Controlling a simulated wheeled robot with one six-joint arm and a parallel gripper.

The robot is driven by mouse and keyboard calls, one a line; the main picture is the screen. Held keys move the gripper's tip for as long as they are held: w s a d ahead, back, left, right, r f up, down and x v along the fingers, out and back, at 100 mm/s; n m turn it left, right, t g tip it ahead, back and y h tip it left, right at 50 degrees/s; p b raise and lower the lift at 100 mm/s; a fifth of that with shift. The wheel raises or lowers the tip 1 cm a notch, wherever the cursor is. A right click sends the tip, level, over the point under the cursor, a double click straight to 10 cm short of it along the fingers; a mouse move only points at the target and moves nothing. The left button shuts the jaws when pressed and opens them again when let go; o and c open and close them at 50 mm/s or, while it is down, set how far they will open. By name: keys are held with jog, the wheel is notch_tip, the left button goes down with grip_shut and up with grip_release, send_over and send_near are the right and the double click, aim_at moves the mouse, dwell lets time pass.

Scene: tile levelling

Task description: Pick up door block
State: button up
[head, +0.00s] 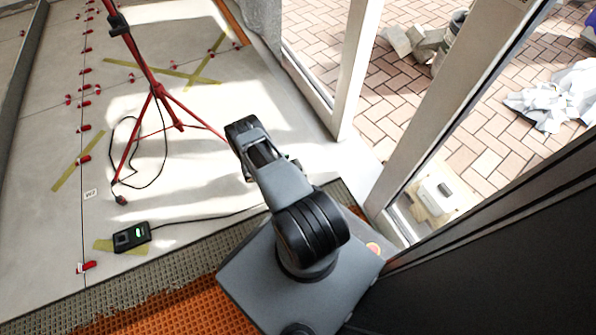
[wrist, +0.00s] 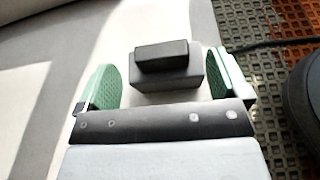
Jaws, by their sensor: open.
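A small dark block (wrist: 167,69), which I take to be the door block, sits on the pale floor in the wrist view. It has a grey body and a narrower black upper part. My gripper (wrist: 166,78) is open, with one green-padded finger to the left of the block and the other to its right. The block lies between and a little beyond the fingers. The right finger looks close to it; I cannot tell whether they touch. In the head view my arm hides the gripper and the block.
A red tripod (head: 160,95) stands on the tiled floor (head: 190,215), left of my arm. Red clips (head: 84,160) line a tile joint. A glass door frame (head: 440,110) stands at right.

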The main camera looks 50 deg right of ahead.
aim_at(297, 165)
jog(key=shift+b+x, duration=0.65)
jog(key=shift+x, duration=1.45)
jog(key=shift+s+r, duration=0.1)
jog(key=shift+c, duration=0.3)
jog(key=c, duration=1.7)
